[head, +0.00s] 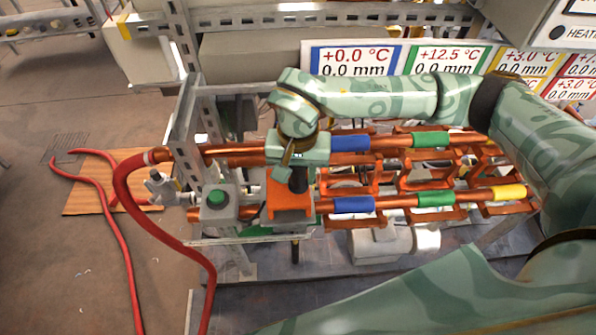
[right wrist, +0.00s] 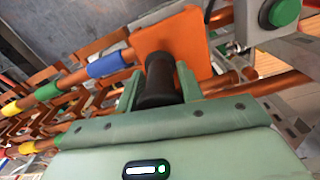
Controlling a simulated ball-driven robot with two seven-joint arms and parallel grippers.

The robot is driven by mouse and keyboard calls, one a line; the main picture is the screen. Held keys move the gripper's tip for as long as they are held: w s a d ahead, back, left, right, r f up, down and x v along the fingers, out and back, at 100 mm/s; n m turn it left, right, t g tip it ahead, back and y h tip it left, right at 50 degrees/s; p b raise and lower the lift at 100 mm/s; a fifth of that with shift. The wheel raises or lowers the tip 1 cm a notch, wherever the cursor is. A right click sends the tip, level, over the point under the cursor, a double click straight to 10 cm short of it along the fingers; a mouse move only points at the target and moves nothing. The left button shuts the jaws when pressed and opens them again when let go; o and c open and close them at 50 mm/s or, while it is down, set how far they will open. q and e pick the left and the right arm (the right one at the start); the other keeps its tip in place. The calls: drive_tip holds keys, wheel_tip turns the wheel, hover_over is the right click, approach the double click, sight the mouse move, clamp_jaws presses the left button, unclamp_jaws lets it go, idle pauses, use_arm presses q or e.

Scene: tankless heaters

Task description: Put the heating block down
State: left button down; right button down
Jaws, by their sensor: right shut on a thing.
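The heating block is an orange block with a black upright handle (head: 290,207); it also shows in the right wrist view (right wrist: 188,42). It is at the left end of the near copper pipe (head: 392,202), left of that pipe's blue band. My right gripper (head: 299,180) is shut on the black handle from above; in the right wrist view its two fingers (right wrist: 160,84) stand either side of the handle. I cannot tell whether the block's underside rests on the pipe or hangs just above it. My left gripper is not in view.
A grey box with a green button (head: 217,199) is just left of the block. The far copper pipe (head: 235,152) runs behind it. A red hose (head: 130,205) curves down at left. Labelled temperature signs (head: 450,60) stand behind my right arm. Metal rails frame the rack.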

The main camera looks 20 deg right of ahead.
drive_tip(key=shift+f, duration=0.15)
drive_tip(key=shift+f, duration=0.15)
drive_tip(key=c, duration=0.9)
unclamp_jaws()
drive_tip(key=shift+r, duration=0.25)
wheel_tip(320, 180, up, 12)
drive_tip(key=shift+f, duration=0.1)
